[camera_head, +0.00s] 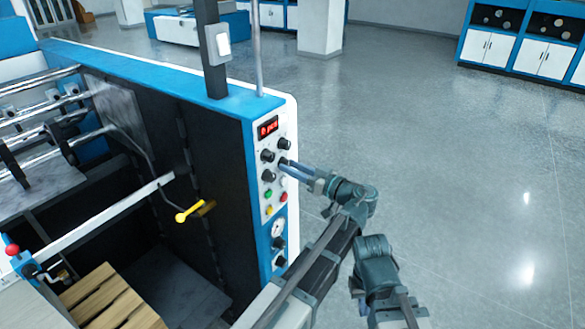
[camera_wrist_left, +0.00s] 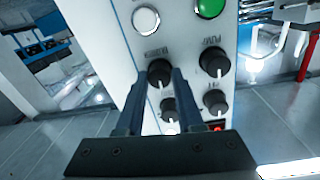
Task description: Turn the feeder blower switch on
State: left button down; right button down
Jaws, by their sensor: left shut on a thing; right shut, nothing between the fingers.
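The control panel (camera_head: 267,215) is on the end of the blue and white machine. My left gripper (camera_head: 285,164) reaches it from the right. In the left wrist view the panel is upside down, and the black blower knob (camera_wrist_left: 159,72) sits between the fingertips of my left gripper (camera_wrist_left: 158,78), which is shut on it. A label that seems to read "blower" is beside this knob. The similar pump knob (camera_wrist_left: 214,62) is beside it, free of the fingers. The blower knob's pointer is hard to read. My right gripper's fingers are not visible.
Two smaller knobs (camera_wrist_left: 215,102) and a red display (camera_head: 267,128) are close by. A yellow handle (camera_head: 188,214) projects from the machine's side. The floor right of the panel is clear.

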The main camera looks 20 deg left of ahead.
pick_arm(q)
jog(key=shift+m, duration=0.3)
jog(key=m+p, duration=0.1)
jog(key=m, duration=0.9)
jog(key=shift+r+m, duration=0.1)
jog(key=shift+m, duration=0.6)
jog(key=c, duration=0.5)
grip_release()
jog(key=shift+c, duration=0.2)
jog(key=shift+d, duration=0.1)
